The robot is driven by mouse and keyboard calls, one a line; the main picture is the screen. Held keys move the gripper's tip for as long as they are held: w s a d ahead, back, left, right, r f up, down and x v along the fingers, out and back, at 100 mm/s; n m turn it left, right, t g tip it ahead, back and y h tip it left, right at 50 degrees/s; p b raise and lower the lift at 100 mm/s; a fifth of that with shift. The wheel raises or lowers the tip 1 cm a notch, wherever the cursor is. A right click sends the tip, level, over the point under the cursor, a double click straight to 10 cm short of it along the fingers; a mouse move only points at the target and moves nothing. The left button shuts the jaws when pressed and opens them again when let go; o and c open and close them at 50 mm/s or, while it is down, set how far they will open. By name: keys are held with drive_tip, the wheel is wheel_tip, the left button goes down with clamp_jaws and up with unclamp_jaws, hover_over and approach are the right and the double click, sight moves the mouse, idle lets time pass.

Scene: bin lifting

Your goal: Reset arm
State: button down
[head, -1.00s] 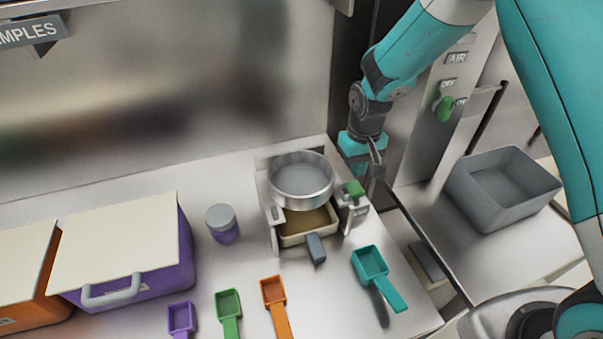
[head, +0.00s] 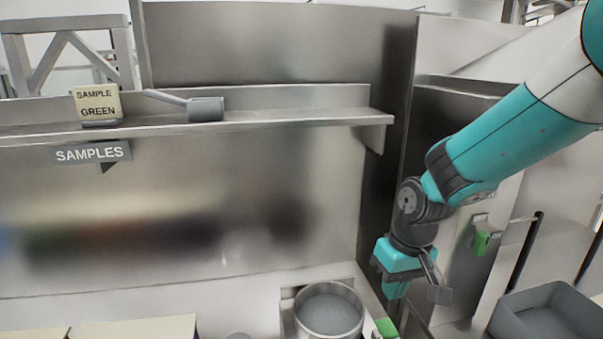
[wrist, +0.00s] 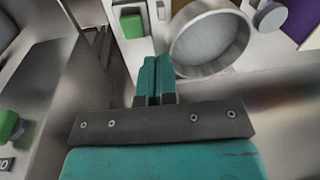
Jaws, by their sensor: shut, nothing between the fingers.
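My arm reaches in from the upper right in the head view. My teal gripper (head: 395,290) hangs from it, pointing down. It is above the right end of the counter, right of the round metal sieve pan (head: 330,311). In the wrist view the two teal fingers of my gripper (wrist: 152,62) lie side by side, closed and empty. The metal pan (wrist: 208,42) is just right of the fingers there, apart from them. A green knob (head: 386,328) is below my gripper in the head view.
A shelf (head: 250,125) holds a sample green box (head: 97,105) and a grey scoop (head: 206,109). A grey bin (head: 550,315) stands at lower right. A green wall switch (head: 481,243) is right of my arm. The steel wall (head: 230,200) is behind the counter.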

drive_tip(key=s+a+r+n+y+b, duration=0.1)
drive_tip(key=s+r, duration=0.3)
drive_tip(key=s, duration=0.6)
drive_tip(key=s+r+n+y+b, duration=0.1)
drive_tip(key=s+r, duration=0.4)
drive_tip(key=s, duration=0.6)
drive_tip(key=shift+a+n+y+b, duration=0.3)
drive_tip(key=shift+a+n+b, duration=0.1)
drive_tip(key=shift+n, duration=0.4)
